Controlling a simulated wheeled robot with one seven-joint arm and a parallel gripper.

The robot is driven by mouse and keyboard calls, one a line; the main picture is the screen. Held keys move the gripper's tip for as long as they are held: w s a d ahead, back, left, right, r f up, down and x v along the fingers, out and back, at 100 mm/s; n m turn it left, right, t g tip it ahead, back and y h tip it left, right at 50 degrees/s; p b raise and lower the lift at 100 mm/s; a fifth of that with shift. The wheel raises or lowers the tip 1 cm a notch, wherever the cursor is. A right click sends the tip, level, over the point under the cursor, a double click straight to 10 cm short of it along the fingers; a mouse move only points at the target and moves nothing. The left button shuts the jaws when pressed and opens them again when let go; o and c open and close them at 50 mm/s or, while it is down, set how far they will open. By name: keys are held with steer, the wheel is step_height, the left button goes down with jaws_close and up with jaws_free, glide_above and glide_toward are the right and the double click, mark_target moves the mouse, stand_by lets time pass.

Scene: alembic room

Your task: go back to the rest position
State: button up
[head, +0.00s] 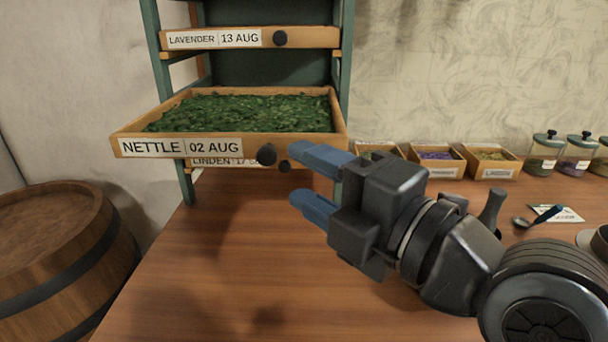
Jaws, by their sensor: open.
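My gripper (306,181) is in the middle of the head view, above the wooden table. Its two blue fingers are apart, with nothing between them. The upper fingertip is close to the dark round knob (267,155) of the drawer labelled NETTLE 02 AUG (228,146). I cannot tell whether they touch. This drawer is pulled out of the green rack and is full of dark green leaves (245,112). My arm reaches in from the lower right.
The LAVENDER 13 AUG drawer (222,39) is above, and the LINDEN drawer (226,162) is partly hidden below. Small wooden boxes (437,173) and lidded jars (545,155) stand at the right, near a spoon (521,223). A barrel (60,260) is at the left. The table's front left is clear.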

steer(key=s+d+f+m+t+h, duration=0.1)
steer(key=s+d+f+m+h, duration=0.1)
steer(key=s+d+f+m, duration=0.1)
steer(key=s+d+f+m+h+p, duration=0.1)
steer(key=s+d+f+m+h, duration=0.2)
steer(key=f+m, duration=0.4)
steer(key=s+d+f+m+t+h+p, duration=0.1)
steer(key=s+d+f+m+h, duration=0.2)
steer(key=s+d+f+m, duration=0.1)
steer(key=shift+s+d+f+m+t, duration=0.15)
steer(key=shift+d+f+m, duration=0.3)
steer(key=shift+f+m, duration=0.15)
steer(key=shift+s+d+f+m+t, duration=0.15)
steer(key=shift+d+f+m, duration=0.3)
steer(key=shift+m, duration=0.25)
steer(key=s+d+f+m+h+p, duration=0.1)
steer(key=s+d+m, duration=0.3)
steer(key=s, duration=0.7)
steer(key=s+d+m+g+h+p, duration=0.1)
steer(key=s+d+m+h, duration=0.2)
steer(key=s, duration=0.9)
steer(key=d+m, duration=0.1)
steer(key=m, duration=0.2)
steer(key=shift+d+f, duration=0.3)
steer(key=shift+f, duration=0.1)
